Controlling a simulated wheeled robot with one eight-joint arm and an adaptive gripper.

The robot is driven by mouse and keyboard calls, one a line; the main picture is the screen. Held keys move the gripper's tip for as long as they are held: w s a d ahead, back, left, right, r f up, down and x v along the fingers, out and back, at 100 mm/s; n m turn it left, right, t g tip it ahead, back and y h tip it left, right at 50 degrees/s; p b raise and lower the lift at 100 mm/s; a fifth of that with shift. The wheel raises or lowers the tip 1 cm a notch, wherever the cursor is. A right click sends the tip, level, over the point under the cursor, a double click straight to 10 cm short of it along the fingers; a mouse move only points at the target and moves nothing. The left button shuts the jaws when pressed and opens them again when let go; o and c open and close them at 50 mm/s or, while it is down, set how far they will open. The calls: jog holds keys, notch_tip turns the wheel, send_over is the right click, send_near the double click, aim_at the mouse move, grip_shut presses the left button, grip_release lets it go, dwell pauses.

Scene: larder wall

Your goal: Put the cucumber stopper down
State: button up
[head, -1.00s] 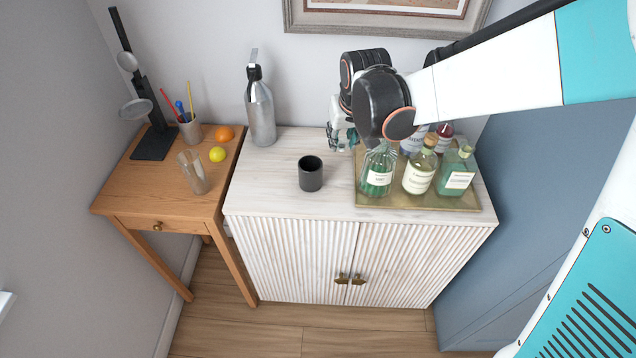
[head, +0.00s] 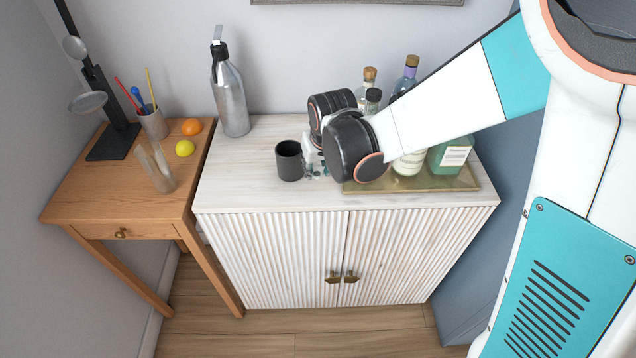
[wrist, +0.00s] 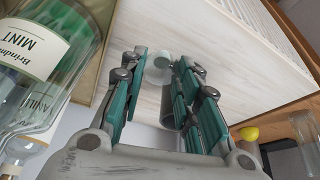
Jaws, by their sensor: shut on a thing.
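My gripper (wrist: 162,62) is shut on a small pale, translucent round thing, the stopper (wrist: 158,70), which shows between the fingertips in the wrist view. In the head view my gripper (head: 314,172) is low over the white cabinet top (head: 240,185), just right of the dark cup (head: 289,167). My wrist hides most of the gripper there, and the stopper is not clear. I cannot tell whether the stopper touches the cabinet top.
The brass tray (head: 440,184) with several bottles is to the right, partly behind my arm. A mint-labelled bottle (wrist: 40,50) is close in the wrist view. A steel bottle (head: 232,100) stands at the back left. The cabinet's front left is clear.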

aim_at(318, 176)
jog(key=shift+f+b, duration=1.6)
jog(key=shift+f, duration=0.8)
jog(key=shift+r, duration=0.1)
jog(key=o, duration=0.3)
jog(key=shift+f, duration=0.2)
jog(key=o, duration=0.4)
jog(key=shift+o, duration=0.2)
jog(key=shift+r, duration=0.15)
